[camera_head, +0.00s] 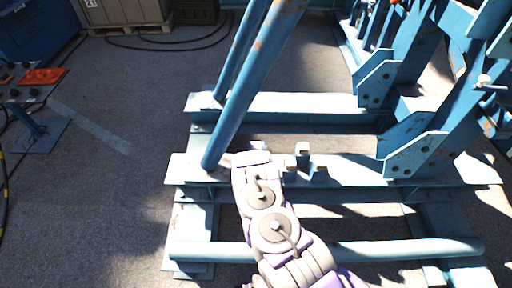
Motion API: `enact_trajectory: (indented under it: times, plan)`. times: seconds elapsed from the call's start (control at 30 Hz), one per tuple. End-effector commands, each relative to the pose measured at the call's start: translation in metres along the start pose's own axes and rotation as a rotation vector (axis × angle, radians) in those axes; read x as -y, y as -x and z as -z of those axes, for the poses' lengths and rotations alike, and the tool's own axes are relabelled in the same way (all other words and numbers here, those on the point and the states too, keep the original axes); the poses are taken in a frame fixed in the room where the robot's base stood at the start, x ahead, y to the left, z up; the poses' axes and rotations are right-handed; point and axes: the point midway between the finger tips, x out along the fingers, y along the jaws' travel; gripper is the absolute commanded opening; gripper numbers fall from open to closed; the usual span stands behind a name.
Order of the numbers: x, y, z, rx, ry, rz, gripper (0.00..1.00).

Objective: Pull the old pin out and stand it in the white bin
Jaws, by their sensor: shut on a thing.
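My white and purple arm reaches up from the bottom of the head view to the front beam of the blue frame (345,168). My gripper (258,147) is at the arm's far end, over this beam, just right of the foot of a slanted blue tube. It is shut on the old pin. The pin is hidden by the gripper and wrist, so I cannot tell whether it is still in its hole. Small upright lugs with pale tops (302,149) stand on the beam just right of the gripper. No white bin shows in this view.
Slanted blue tubes (245,90) rise close to my gripper's left. Blue uprights with bolted plates (415,155) stand at right. A control stand (35,90) is at left, and a wooden crate (125,12) at the back. Grey floor at left is mostly clear, with cables along the edges.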

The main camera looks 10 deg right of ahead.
Motion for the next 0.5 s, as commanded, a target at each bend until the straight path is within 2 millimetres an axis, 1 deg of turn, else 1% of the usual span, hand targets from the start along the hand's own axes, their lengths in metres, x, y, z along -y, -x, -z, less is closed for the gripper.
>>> enact_trajectory:
  times: [0.5]
  plan:
    - [0.0,0.0,-0.015,-0.003,-0.001,-0.001,0.07]
